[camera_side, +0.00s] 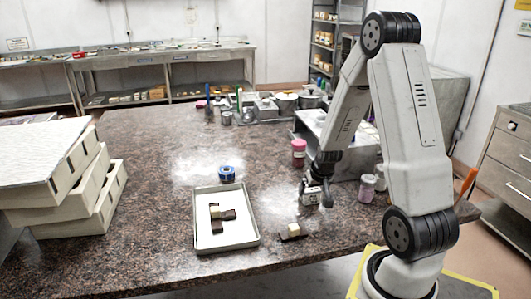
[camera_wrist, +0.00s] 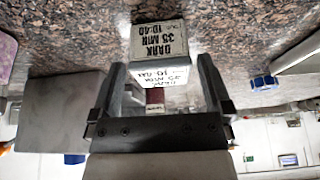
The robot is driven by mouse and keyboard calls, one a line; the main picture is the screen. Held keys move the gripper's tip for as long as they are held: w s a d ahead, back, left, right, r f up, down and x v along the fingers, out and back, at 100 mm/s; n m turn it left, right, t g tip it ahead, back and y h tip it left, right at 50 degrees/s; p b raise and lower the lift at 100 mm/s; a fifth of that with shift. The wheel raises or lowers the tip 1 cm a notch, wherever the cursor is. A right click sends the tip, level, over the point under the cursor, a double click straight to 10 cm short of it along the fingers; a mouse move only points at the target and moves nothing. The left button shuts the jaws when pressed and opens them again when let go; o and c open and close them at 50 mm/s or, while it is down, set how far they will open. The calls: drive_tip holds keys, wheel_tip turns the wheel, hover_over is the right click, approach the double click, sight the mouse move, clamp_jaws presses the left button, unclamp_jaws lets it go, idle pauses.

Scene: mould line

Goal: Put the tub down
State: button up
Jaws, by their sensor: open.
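The small tub (camera_side: 311,199) stands on the speckled brown countertop in the side view, right of the metal tray. My gripper (camera_side: 318,181) is directly above and around its upper part. In the wrist view the tub (camera_wrist: 160,42) shows a grey face with the handwritten label "DARK 35 MIN 10:40", and a white label below it. My gripper (camera_wrist: 162,64) is open there, with one finger on each side of the tub and visible space beside it. Contact with the fingers cannot be made out. Part of the tub is hidden by my gripper in the side view.
A blue roll (camera_side: 227,173) is behind the tray. Pink-lidded (camera_side: 299,152) and purple-lidded (camera_side: 367,188) jars stand near my arm. Stacked boxes (camera_side: 65,175) stand left.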

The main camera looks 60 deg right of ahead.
drive_tip(key=v, duration=0.9)
drive_tip(key=shift+r, duration=0.1)
drive_tip(key=shift+w, duration=0.1)
idle(0.6)
drive_tip(key=w+a+f+n+y, duration=0.1)
drive_tip(key=a+n, duration=0.8)
drive_tip(key=a, duration=1.6)
drive_tip(key=shift+w+f+g+y, duration=0.35)
drive_tip(key=shift+w+y, duration=0.3)
drive_tip(key=shift+y, duration=0.45)
